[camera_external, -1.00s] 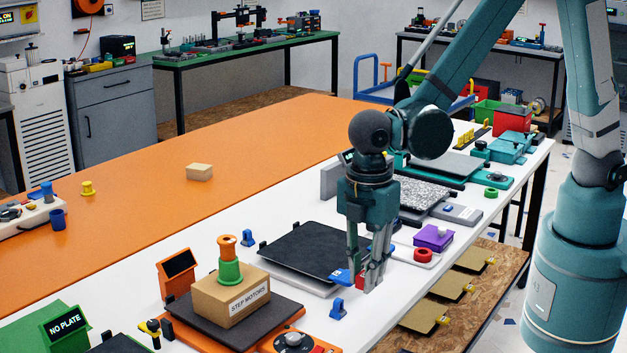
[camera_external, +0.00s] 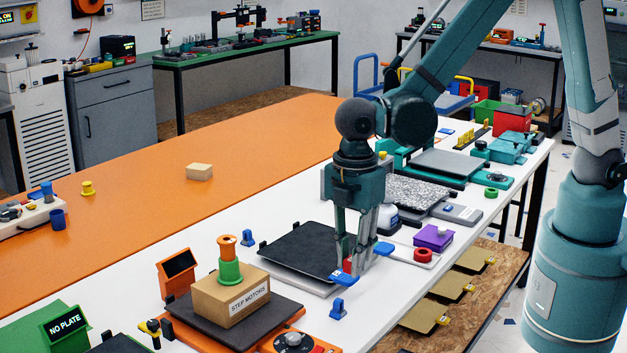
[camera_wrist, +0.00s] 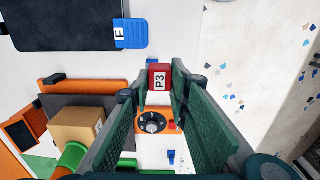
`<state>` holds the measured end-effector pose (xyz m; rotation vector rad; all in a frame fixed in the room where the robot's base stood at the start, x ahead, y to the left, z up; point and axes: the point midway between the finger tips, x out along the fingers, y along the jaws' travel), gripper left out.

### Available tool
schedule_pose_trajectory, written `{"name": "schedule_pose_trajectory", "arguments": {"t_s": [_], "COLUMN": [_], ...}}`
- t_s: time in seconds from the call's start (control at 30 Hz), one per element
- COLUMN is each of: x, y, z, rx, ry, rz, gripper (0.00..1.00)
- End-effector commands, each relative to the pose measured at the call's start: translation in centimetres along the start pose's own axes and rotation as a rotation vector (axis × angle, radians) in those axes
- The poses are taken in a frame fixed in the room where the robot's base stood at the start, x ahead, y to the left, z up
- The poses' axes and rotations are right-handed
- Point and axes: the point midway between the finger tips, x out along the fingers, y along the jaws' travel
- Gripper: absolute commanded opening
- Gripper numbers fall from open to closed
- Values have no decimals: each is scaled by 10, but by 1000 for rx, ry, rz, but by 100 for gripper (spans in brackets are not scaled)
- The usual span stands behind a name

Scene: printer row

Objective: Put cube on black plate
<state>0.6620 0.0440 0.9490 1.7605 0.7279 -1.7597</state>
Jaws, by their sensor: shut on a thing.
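My gripper (camera_external: 354,270) points down over the white table, by the right front corner of the black plate (camera_external: 298,252). It is shut on a red cube (camera_wrist: 160,76), whose upper face reads "P3" in the wrist view. Only a sliver of the cube (camera_external: 347,264) shows between the fingers in the outside view. The black plate also shows at the top left of the wrist view (camera_wrist: 60,25), with a blue tab (camera_wrist: 131,33) at its corner. The cube is apart from the plate in the wrist view. Its exact height is hard to tell.
A "STEP MOTORS" box (camera_external: 228,300) with green and orange spools stands on a dark plate on an orange printer at front left. A blue clip (camera_external: 337,308), purple block (camera_external: 433,238) and red ring (camera_external: 423,255) are nearby. The black plate's top is bare.

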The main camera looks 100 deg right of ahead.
Motion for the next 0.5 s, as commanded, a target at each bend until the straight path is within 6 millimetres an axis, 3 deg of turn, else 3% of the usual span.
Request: {"name": "schedule_pose_trajectory", "arguments": {"t_s": [0.5], "x": [-24], "y": [97], "z": [70], "rx": [5], "ry": [0], "rz": [2], "gripper": [13]}}
